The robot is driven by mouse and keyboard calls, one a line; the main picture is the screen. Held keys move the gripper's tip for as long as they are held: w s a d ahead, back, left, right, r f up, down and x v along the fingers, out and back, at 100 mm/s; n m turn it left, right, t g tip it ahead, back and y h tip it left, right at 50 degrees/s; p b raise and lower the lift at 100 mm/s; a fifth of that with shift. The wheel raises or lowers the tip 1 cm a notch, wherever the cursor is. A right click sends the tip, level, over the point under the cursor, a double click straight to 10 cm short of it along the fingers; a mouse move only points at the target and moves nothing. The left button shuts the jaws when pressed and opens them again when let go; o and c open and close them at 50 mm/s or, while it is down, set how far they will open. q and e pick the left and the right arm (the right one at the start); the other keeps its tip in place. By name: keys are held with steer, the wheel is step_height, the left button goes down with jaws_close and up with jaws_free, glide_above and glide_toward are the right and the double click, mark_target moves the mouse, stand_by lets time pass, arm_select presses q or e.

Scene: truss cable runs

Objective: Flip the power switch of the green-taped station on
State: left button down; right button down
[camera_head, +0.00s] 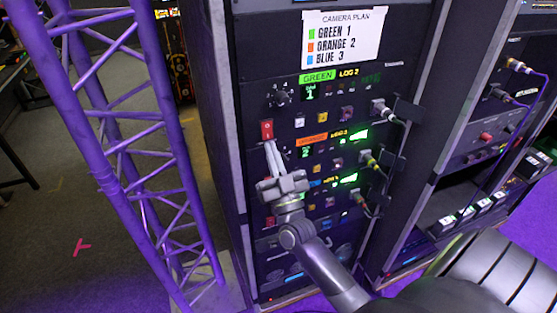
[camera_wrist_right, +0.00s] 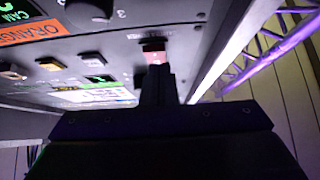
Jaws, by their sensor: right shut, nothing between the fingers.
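The green-taped station (camera_head: 317,76) is the top row of the rack panel, with a green GREEN label, a lit "1" display and a black knob (camera_head: 282,97). A red switch (camera_head: 267,129) sits at the panel's left edge, below that knob and left of the orange label; its on or off position is too small to tell. My right gripper (camera_head: 272,147) is shut and empty, its fingertips just below the red switch. In the right wrist view the red switch (camera_wrist_right: 154,52) is directly ahead of the fingertips (camera_wrist_right: 156,70); contact cannot be told. My left gripper is out of view.
The orange-taped station (camera_head: 313,140) is right of my fingers, and another station is below, partly hidden by my arm. Cables plug in at the right (camera_head: 384,111). A camera plan sign (camera_head: 342,37) hangs above.

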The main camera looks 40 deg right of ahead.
steer(key=shift+w+d+f, duration=0.1)
steer(key=shift+w, duration=0.4)
steer(key=w+f+t+b, duration=0.1)
steer(key=b, duration=0.2)
steer(key=shift+d, duration=0.15)
steer(key=shift+r, duration=0.3)
steer(key=shift+w, duration=0.1)
